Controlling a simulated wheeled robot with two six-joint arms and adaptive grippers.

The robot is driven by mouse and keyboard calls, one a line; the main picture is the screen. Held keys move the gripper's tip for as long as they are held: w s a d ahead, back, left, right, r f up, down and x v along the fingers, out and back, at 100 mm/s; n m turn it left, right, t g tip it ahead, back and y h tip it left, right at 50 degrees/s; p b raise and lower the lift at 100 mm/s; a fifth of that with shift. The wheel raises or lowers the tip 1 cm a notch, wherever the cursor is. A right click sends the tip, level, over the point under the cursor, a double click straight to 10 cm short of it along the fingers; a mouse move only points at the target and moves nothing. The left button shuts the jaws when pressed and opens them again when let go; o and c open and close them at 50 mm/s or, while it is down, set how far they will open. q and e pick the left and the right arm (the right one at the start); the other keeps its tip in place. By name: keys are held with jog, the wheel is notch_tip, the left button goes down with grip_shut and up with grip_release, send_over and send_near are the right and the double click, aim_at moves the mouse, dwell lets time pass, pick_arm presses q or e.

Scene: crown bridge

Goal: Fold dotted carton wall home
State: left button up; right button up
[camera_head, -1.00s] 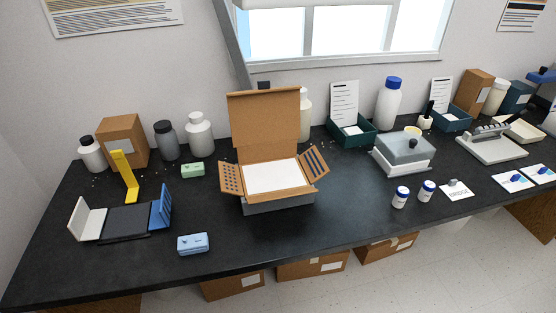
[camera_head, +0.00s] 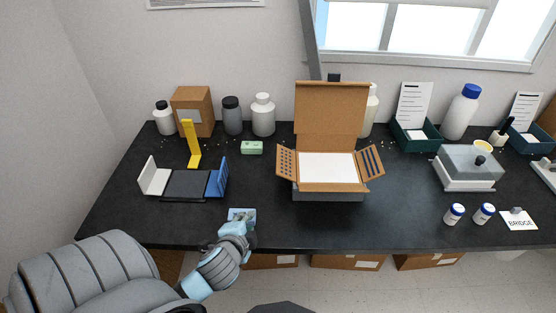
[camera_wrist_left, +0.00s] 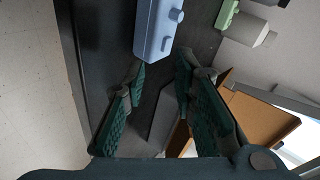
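The open brown carton stands in a grey tray (camera_head: 328,195) in the middle of the table. Its dotted wall (camera_head: 286,163) leans outward on the left, and its slotted wall (camera_head: 369,164) leans outward on the right. Its tall back flap (camera_head: 331,108) stands up and a white sheet (camera_head: 327,168) lies inside. My left gripper (camera_head: 241,222) is at the table's front edge, left of and nearer than the carton. In the left wrist view its fingers (camera_wrist_left: 158,78) are apart with nothing held between them. My right gripper is not in view.
A light blue box (camera_head: 240,213), also in the left wrist view (camera_wrist_left: 157,28), lies just beyond the left gripper, partly hidden. A folding stand with a blue panel (camera_head: 217,177) and a green box (camera_head: 252,147) stand left of the carton. Two small jars (camera_head: 454,213) stand right.

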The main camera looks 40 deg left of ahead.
aim_at(278, 158)
pick_arm(q)
jog(key=w+a+r+m+t, duration=0.3)
jog(key=w+r+m+t, duration=0.3)
jog(key=w+m, duration=0.4)
jog(key=shift+m+h, duration=0.3)
jog(key=shift+m, duration=0.4)
jog(key=x, duration=0.8)
jog(key=b+x, duration=0.1)
jog(key=x, duration=0.4)
jog(key=shift+a+f, duration=0.1)
jog(key=shift+f, duration=0.3)
grip_shut()
